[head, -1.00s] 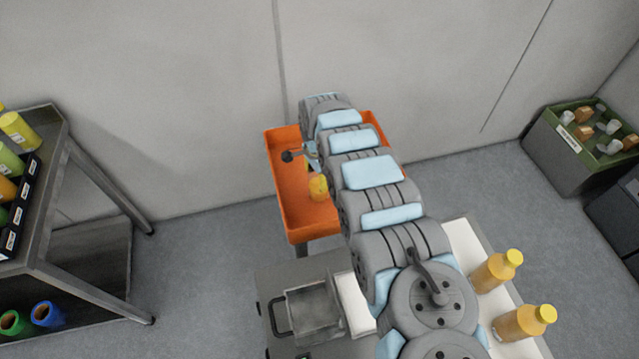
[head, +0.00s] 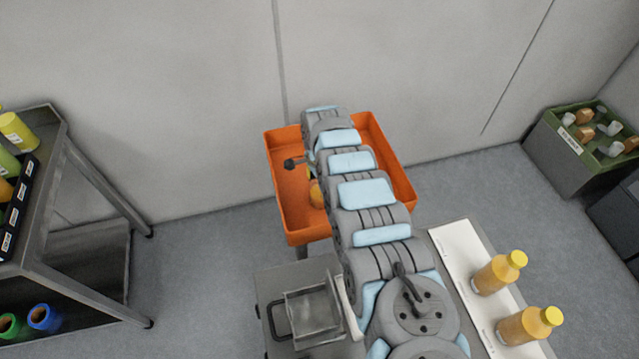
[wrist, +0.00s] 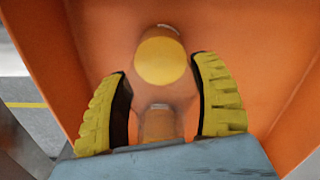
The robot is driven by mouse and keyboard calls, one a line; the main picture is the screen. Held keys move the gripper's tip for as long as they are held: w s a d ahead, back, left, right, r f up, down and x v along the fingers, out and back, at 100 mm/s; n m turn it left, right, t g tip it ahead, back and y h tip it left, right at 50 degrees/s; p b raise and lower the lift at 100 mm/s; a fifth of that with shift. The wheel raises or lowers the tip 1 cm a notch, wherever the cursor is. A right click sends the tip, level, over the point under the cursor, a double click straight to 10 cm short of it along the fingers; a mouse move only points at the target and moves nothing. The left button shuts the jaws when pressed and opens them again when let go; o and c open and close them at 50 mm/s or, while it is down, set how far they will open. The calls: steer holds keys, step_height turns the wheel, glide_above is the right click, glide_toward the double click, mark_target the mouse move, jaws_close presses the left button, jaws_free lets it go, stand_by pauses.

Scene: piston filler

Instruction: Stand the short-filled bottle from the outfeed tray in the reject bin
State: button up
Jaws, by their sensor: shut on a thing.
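The orange reject bin (head: 401,185) stands against the back wall, and its walls surround my gripper in the wrist view. My gripper (wrist: 160,68) is inside the bin outline, its yellow ridged fingers on either side of a bottle. A yellow round cap (wrist: 160,61) shows between the fingertips, and an orange-brown body (wrist: 158,124) shows lower between the fingers. I cannot tell whether both belong to one bottle. In the head view a bottle (head: 316,194) shows partly in the bin, beside my arm. Contact with the bin floor is unclear. The white outfeed tray (head: 455,242) holds two yellow-capped bottles (head: 497,273).
A grey machine with a handled box (head: 313,315) stands in front of the bin. A shelf rack (head: 95,180) with coloured bottles is at left. A green crate (head: 570,150) is at far right. Open floor lies between the bin and rack.

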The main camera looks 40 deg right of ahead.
steer(key=o, duration=1.2)
steer(key=shift+o, duration=0.2)
step_height(320, 180, up, 4)
steer(key=shift+r+p, duration=0.1)
steer(key=shift+p, duration=0.6)
steer(key=shift+a+r+p, duration=0.1)
steer(key=shift+r+p, duration=0.55)
steer(key=shift+r, duration=3.4)
